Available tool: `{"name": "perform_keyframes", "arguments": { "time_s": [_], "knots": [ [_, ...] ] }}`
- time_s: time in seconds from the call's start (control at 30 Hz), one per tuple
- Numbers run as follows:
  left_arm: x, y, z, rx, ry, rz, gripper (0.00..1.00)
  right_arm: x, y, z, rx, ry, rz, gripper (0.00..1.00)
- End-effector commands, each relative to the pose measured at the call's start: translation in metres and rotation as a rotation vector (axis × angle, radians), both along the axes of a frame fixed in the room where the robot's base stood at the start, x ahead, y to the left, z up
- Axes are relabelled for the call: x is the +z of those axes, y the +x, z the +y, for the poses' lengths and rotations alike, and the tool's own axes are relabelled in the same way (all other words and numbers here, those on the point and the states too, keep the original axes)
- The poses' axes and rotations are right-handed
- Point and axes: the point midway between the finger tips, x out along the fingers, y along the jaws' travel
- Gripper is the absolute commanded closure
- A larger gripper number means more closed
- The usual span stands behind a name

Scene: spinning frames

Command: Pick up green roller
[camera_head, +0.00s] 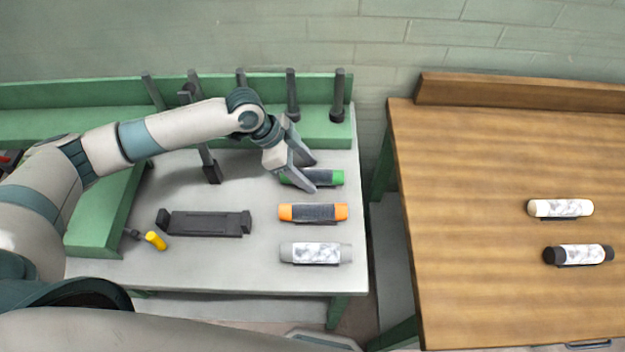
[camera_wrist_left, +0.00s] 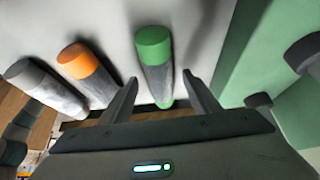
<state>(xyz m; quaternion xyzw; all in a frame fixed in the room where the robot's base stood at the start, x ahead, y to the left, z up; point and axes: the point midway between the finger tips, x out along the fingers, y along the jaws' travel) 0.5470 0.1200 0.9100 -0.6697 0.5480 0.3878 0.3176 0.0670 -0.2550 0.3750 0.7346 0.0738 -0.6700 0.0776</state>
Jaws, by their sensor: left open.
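The green roller (camera_head: 328,178) has green ends and a dark grey middle. It lies at the back of a row of rollers on the grey table, partly hidden by my left gripper in the head view. My left gripper (camera_head: 314,176) is open above it. In the left wrist view the green roller (camera_wrist_left: 155,62) extends between the two open fingers (camera_wrist_left: 160,100), and no grip on it shows. My right gripper is in neither view.
An orange roller (camera_head: 313,212) and a grey roller (camera_head: 316,253) lie in front of the green one. A green ledge with dark posts (camera_head: 340,95) stands behind. A black holder (camera_head: 205,223) and a yellow-handled tool (camera_head: 155,240) lie left. White (camera_head: 560,208) and black (camera_head: 578,254) rollers lie on the wooden table (camera_head: 470,240).

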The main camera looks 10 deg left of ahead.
Motion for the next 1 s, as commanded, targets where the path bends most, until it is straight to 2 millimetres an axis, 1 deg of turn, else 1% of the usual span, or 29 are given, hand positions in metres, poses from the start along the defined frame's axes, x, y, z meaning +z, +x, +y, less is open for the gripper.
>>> {"name": "perform_keyframes", "arguments": {
  "time_s": [0.03,0.1,0.63,0.83,1.0],
  "knots": [
    [-0.0054,0.0005,-0.0016,0.000,0.000,0.000,0.44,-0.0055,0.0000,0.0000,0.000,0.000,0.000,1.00],
    [-0.0068,0.0007,-0.0028,0.000,0.001,0.000,0.44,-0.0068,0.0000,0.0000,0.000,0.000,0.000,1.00],
    [-0.0063,0.0006,-0.0034,0.001,0.001,0.001,0.44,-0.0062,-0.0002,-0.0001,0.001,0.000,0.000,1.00],
    [-0.0064,0.0006,-0.0034,0.001,0.001,0.001,0.91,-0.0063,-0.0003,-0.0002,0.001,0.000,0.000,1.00],
    [-0.0060,0.0007,-0.0035,0.001,0.000,0.000,0.92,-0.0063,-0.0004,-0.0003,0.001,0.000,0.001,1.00]
  ]
}}
